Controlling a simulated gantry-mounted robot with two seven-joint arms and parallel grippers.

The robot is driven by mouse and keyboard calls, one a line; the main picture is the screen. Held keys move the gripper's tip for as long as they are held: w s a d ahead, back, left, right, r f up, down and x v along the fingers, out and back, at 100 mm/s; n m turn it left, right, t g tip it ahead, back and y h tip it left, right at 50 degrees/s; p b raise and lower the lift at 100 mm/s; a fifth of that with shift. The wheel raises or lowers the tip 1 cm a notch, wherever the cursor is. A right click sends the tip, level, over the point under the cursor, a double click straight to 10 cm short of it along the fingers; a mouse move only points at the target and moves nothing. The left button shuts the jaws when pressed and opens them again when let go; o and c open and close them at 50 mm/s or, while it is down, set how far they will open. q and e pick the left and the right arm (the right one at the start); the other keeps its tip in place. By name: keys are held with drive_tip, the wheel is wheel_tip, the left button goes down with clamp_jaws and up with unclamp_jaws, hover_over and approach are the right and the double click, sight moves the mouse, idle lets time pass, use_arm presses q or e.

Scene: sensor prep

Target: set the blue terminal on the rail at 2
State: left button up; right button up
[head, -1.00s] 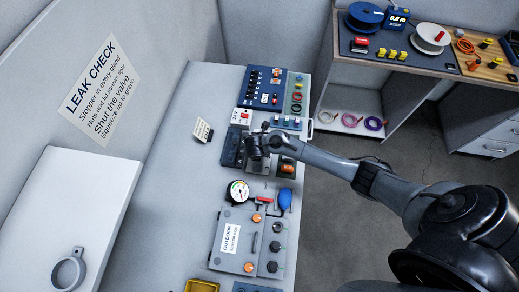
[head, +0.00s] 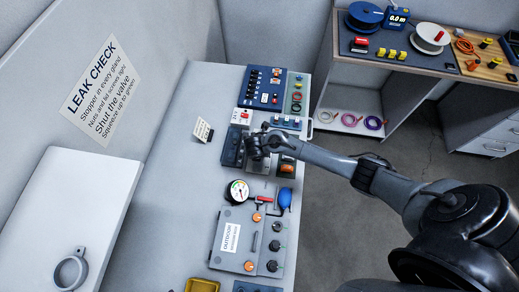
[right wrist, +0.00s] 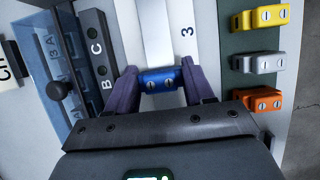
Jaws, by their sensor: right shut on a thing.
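The blue terminal (right wrist: 159,80) has two screw heads and sits between the fingertips of my right gripper (right wrist: 160,84) in the right wrist view. The gripper is shut on it. The terminal is at the lower end of the visible pale rail strip (right wrist: 156,30); I cannot tell whether it touches the rail. A printed 3 is beside the strip; no 2 is visible. In the head view my right gripper (head: 256,146) is over the dark and grey fixture on the bench, and the terminal is hidden. My left gripper is not in view.
Yellow (right wrist: 260,17), grey (right wrist: 258,63) and orange (right wrist: 257,99) terminals stand right of the rail in the right wrist view. A dark block marked B and C (right wrist: 98,55) is on the left. A gauge (head: 237,190) and grey sensor box (head: 231,238) are nearer on the bench.

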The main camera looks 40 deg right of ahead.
drive_tip(key=shift+f, duration=0.1)
idle(0.7)
drive_tip(key=o, duration=1)
drive_tip(key=shift+r+p, duration=2)
drive_tip(key=shift+p, duration=0.05)
drive_tip(key=shift+r+p, duration=1.55)
drive_tip(key=shift+p, duration=0.15)
